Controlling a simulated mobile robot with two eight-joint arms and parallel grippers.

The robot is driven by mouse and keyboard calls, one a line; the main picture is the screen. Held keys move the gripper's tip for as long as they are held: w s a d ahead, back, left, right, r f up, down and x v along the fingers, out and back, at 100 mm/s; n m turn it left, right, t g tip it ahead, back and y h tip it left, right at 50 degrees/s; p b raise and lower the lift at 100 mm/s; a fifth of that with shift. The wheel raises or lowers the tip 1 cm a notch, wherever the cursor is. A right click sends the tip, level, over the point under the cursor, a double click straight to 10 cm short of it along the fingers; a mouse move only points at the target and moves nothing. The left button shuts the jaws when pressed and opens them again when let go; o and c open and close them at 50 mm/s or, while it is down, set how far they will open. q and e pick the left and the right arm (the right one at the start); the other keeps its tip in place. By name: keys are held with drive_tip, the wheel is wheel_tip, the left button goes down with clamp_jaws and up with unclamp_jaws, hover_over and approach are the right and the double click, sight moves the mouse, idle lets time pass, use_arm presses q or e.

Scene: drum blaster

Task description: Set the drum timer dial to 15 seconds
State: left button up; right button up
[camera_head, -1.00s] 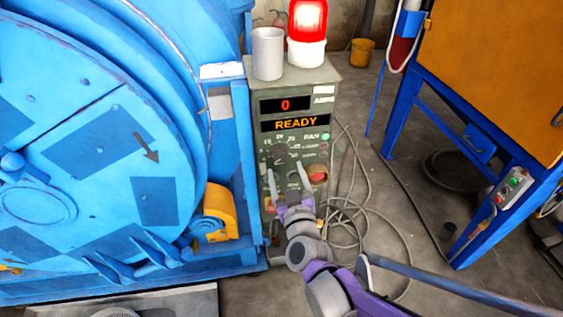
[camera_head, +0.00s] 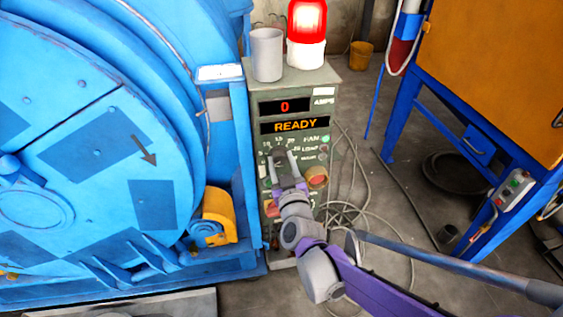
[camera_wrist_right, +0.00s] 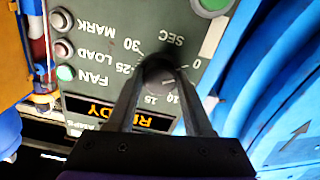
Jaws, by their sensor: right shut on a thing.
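The grey-green control panel (camera_head: 300,105) stands beside the blue drum and shows a red 0 and an orange READY. My right gripper (camera_head: 281,154) reaches its front at the timer dial, which its fingers largely cover in the head view. In the right wrist view, upside down, the dark round dial (camera_wrist_right: 160,70) sits between the two fingertips of my right gripper (camera_wrist_right: 161,76), which is shut on it. Markings 0, 10, 15, 25 and 30 surround the dial. A pale mark shows on its lower right side, but its exact reading is unclear. My left gripper is out of view.
The large blue drum (camera_head: 60,110) stands close at the left. A grey cup (camera_head: 267,55) and a lit red beacon (camera_head: 307,22) stand on the panel top. Loose cables (camera_head: 365,215) lie right of the panel. A blue-framed orange cabinet (camera_head: 495,75) is farther right.

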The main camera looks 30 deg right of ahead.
clamp_jaws()
drive_tip(key=shift+m, duration=0.3)
drive_tip(key=m+p, duration=0.1)
drive_tip(key=m, duration=0.3)
drive_tip(key=shift+p, duration=0.35)
drive_tip(key=m+p, duration=0.1)
drive_tip(key=m, duration=0.5)
drive_tip(key=shift+m+p, duration=0.3)
drive_tip(key=shift+m, duration=0.1)
drive_tip(key=m+p, duration=0.1)
drive_tip(key=m, duration=0.5)
drive_tip(key=shift+p, duration=0.35)
drive_tip(key=m+p, duration=0.1)
drive_tip(key=m, duration=0.5)
drive_tip(key=shift+m, duration=0.3)
